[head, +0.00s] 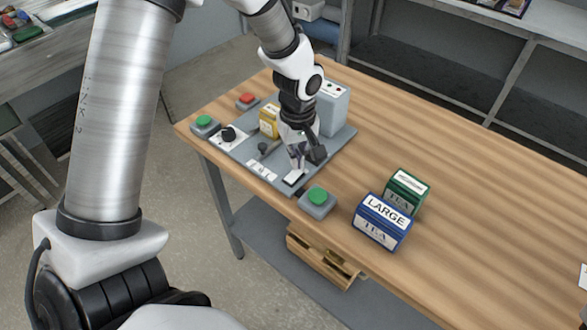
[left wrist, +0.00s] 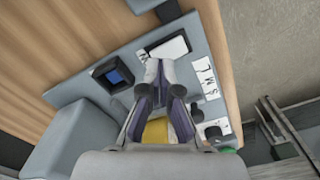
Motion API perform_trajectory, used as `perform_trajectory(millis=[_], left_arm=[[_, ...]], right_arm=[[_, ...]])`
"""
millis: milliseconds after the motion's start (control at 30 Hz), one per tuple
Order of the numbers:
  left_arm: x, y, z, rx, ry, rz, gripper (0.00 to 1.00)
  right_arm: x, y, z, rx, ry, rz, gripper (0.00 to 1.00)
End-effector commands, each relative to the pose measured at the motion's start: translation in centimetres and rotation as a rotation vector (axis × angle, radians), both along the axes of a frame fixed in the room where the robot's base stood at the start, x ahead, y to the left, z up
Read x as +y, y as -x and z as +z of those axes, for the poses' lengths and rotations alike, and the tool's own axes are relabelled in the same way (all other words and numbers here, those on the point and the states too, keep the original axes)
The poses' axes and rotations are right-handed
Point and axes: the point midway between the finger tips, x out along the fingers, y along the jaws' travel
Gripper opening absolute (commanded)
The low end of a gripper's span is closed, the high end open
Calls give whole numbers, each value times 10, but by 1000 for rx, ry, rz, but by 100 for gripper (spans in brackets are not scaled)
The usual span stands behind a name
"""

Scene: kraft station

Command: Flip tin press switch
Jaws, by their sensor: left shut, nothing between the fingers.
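The tin press (head: 340,134) is a grey panel with a grey box on the wooden table. In the left wrist view, a square black-framed switch with a blue face (left wrist: 113,76) sits on the panel (left wrist: 72,88), left of my fingertips. A white plate in a dark frame (left wrist: 168,50) lies just beyond the fingertips; it also shows in the head view (head: 294,177). My left gripper (head: 298,166) points down over the panel, shut and empty, its fingertips (left wrist: 160,70) close together. Whether they touch the panel cannot be told. My right gripper is not in view.
The panel also bears a black knob (head: 228,134), a small lever (head: 262,147) and a yellow block (head: 269,122). Green buttons (head: 318,196) (head: 204,121) and a red one (head: 247,98) stand around it. Blue (head: 381,222) and green (head: 407,190) tea tins stand right.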

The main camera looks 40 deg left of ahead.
Motion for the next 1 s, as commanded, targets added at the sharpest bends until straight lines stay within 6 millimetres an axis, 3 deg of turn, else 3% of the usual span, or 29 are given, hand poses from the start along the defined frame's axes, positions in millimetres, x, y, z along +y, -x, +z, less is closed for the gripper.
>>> perform_trajectory(millis=[1000], left_arm=[[0,0,-14,0,0,0,0]], right_arm=[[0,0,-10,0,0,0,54]])
